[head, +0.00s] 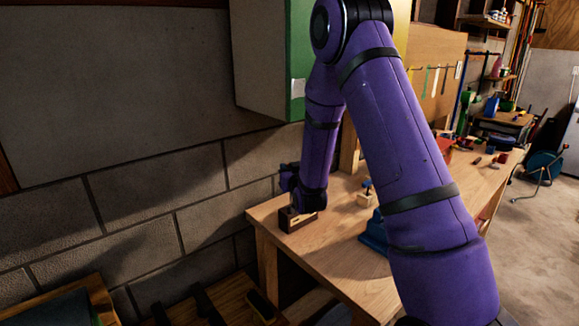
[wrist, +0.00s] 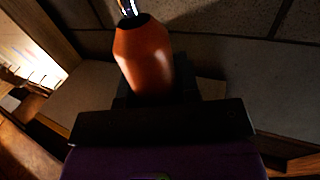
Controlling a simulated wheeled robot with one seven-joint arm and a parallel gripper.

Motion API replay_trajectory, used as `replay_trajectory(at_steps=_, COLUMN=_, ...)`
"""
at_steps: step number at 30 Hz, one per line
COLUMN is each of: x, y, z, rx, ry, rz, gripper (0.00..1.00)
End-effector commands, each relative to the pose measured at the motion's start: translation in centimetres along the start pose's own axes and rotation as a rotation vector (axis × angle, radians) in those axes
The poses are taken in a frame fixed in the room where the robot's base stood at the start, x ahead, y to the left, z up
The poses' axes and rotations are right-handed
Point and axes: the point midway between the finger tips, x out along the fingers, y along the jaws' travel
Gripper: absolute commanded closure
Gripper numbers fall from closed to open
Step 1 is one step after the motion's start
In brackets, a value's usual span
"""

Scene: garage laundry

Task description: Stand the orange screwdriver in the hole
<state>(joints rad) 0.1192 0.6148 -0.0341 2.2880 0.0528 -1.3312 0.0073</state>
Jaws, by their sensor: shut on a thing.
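The orange screwdriver (wrist: 145,58) fills the top middle of the wrist view. Its handle is between the dark jaws of my gripper (wrist: 155,95), and its metal shaft points to the top of that picture. In the head view my gripper (head: 291,182) is low over the near left corner of the workbench, and the screwdriver cannot be made out there. A dark brown block (head: 289,224) sits on the bench just under my gripper. No hole can be made out in either view.
The wooden workbench (head: 345,262) runs back to the right. A small pale block with a blue piece (head: 365,196) and a blue object (head: 374,236) stand on it. A block wall (head: 150,190) is close on the left, and a green cabinet (head: 297,60) hangs above.

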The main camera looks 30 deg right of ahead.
Motion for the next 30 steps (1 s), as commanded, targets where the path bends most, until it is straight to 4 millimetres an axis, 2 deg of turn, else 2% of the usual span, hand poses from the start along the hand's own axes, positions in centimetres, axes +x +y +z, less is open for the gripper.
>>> replay_trajectory(at_steps=18, x=0.0, y=0.0, z=3.0, rx=0.000, ry=-0.001, rz=0.000, gripper=0.94)
replay_trajectory(at_steps=30, x=0.0, y=0.0, z=3.4, rx=0.000, ry=0.000, rz=0.000, gripper=0.94)
